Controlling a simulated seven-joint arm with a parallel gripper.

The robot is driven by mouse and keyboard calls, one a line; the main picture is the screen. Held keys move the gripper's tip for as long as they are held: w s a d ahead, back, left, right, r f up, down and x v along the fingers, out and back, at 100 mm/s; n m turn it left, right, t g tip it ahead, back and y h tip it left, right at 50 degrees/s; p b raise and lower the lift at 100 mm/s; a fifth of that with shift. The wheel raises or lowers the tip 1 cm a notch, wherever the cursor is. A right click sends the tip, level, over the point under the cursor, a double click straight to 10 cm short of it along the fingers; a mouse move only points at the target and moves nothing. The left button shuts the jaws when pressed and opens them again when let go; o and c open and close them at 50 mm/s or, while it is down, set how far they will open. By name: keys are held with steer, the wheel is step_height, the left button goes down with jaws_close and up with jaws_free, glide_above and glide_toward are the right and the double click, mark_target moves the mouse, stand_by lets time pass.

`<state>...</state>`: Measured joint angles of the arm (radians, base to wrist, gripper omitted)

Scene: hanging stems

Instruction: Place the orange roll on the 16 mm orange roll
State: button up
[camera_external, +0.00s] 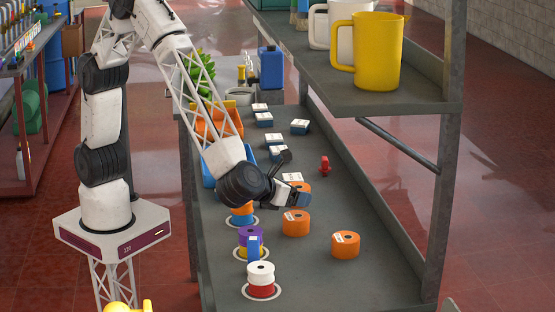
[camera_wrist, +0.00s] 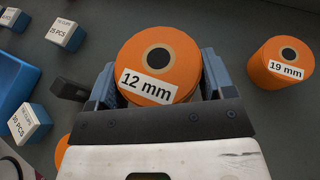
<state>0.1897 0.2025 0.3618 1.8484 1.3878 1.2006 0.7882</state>
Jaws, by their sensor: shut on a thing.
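My gripper (camera_wrist: 165,85) is shut on an orange roll (camera_wrist: 160,55) labelled "12 mm", with a finger on each side of it. In the external view my gripper (camera_external: 290,182) partly hides the held roll (camera_external: 302,187). Two more orange rolls stand apart on the grey table, one just in front of my gripper (camera_external: 296,224) and one farther right (camera_external: 345,245); their labels are too small to read there. In the wrist view, a roll labelled "19 mm" (camera_wrist: 283,62) stands to the right. A partly hidden orange thing (camera_wrist: 62,149) shows at lower left. No "16 mm" label is readable.
At the table's left edge stand an orange-and-blue stack (camera_external: 242,215), a purple-and-yellow stack (camera_external: 250,240) and a white-and-red stack (camera_external: 261,280). Several small labelled blue boxes (camera_external: 300,127) and a red item (camera_external: 324,164) lie farther back. A shelf (camera_external: 380,98) overhangs the right side.

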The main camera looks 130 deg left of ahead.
steer(key=shift+f, duration=1.75)
steer(key=shift+f, duration=0.1)
steer(key=o, duration=1)
steer(key=shift+v, duration=6.05)
